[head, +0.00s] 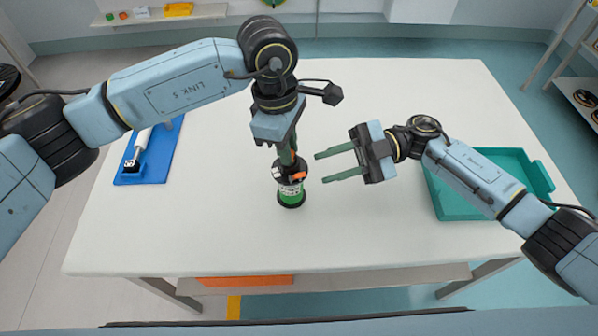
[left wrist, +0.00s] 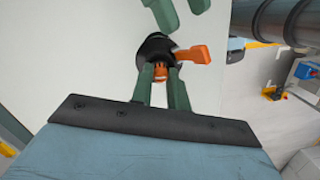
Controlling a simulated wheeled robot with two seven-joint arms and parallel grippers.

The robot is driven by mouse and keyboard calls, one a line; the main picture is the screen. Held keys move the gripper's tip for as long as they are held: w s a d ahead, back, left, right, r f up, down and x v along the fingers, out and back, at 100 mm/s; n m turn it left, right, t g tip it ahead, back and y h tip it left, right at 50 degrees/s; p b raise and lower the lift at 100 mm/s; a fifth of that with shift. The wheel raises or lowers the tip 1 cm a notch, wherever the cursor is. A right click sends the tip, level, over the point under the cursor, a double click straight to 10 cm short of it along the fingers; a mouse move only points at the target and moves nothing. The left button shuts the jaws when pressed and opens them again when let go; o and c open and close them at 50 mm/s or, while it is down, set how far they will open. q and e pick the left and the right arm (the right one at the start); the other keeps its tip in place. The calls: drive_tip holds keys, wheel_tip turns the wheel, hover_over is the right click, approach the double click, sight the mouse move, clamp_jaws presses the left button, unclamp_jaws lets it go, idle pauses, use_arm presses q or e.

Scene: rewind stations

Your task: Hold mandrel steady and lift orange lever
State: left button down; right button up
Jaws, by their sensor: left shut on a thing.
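The mandrel (head: 291,197) is a short upright cylinder with a black base, a green body and a pale label, standing near the middle of the white table. Its orange lever (head: 297,176) is at the top and shows in the left wrist view (left wrist: 194,54) sticking out to the right. My left gripper (head: 288,162) comes down from above and is shut on the mandrel's top; in the left wrist view an orange part lies between its fingers (left wrist: 160,84). My right gripper (head: 319,167) is open and empty, just right of the mandrel, its fingers pointing left towards it.
A blue tray (head: 168,160) with a white and black tool lies at the left of the white table (head: 220,235). A teal tray (head: 456,207) is at the right, partly under my right arm. The table's front and back middle are clear. An orange item (head: 245,281) shows below the table.

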sight(304, 175)
drive_tip(key=x, duration=0.6)
drive_tip(key=shift+s+a, duration=0.1)
drive_tip(key=shift+a, duration=0.25)
clamp_jaws()
